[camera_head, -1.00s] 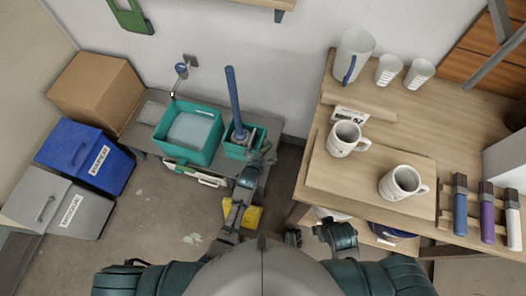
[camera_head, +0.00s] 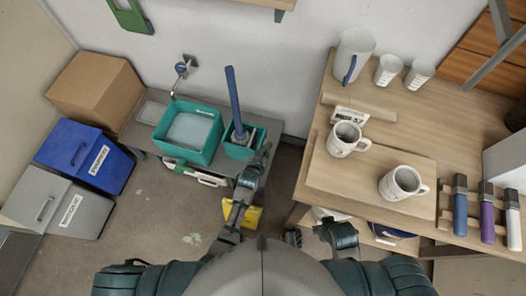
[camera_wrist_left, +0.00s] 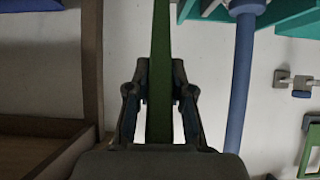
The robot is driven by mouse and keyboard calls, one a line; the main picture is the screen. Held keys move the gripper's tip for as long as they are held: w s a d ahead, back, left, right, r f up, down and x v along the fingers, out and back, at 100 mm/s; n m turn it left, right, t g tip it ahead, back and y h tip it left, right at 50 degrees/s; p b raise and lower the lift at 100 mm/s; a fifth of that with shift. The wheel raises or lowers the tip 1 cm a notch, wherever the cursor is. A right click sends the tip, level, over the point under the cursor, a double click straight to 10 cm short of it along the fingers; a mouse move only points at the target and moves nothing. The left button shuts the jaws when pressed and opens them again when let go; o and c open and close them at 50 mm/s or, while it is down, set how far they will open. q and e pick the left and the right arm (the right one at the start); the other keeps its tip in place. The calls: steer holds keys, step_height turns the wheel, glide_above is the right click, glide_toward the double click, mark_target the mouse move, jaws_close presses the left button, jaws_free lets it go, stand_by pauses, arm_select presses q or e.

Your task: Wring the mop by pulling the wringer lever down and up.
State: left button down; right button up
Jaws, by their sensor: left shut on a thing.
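The blue-handled mop (camera_head: 233,95) stands in the small teal wringer bucket (camera_head: 240,152), its handle leaning slightly left. My left gripper (camera_head: 264,151) is at the bucket's right side. In the left wrist view my left gripper (camera_wrist_left: 160,90) is shut on a long dark green bar, which looks like the wringer lever (camera_wrist_left: 161,40). The blue mop handle also shows there (camera_wrist_left: 241,80), to the right of the fingers and apart from them. The lever is mostly hidden by my gripper in the head view. My right gripper (camera_head: 293,238) is low by the wooden table; its fingers are unclear.
A teal basin (camera_head: 190,132) of water stands left of the bucket on the same grey bench. A yellow object (camera_head: 250,216) lies below. The wooden table (camera_head: 440,120) at the right holds mugs, cups and brushes. Bins and a cardboard box (camera_head: 95,84) stand left.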

arm_select(q)
steer(key=shift+s+f, duration=0.1)
steer(key=shift+f, duration=0.05)
steer(key=shift+s+f, duration=0.1)
steer(key=shift+s, duration=0.05)
steer(key=shift+s+a+f, duration=0.25)
steer(key=shift+s+f, duration=0.4)
steer(key=shift+s, duration=0.15)
steer(key=shift+s+a+f, duration=0.25)
steer(key=shift+s+f, duration=0.35)
steer(key=shift+s, duration=0.15)
steer(key=shift+f, duration=0.1)
steer(key=shift+w+r+p, duration=0.1)
steer(key=shift+r+p, duration=0.1)
steer(key=shift+p, duration=0.2)
steer(key=shift+w+d+r, duration=0.1)
steer(key=shift+w+r, duration=0.2)
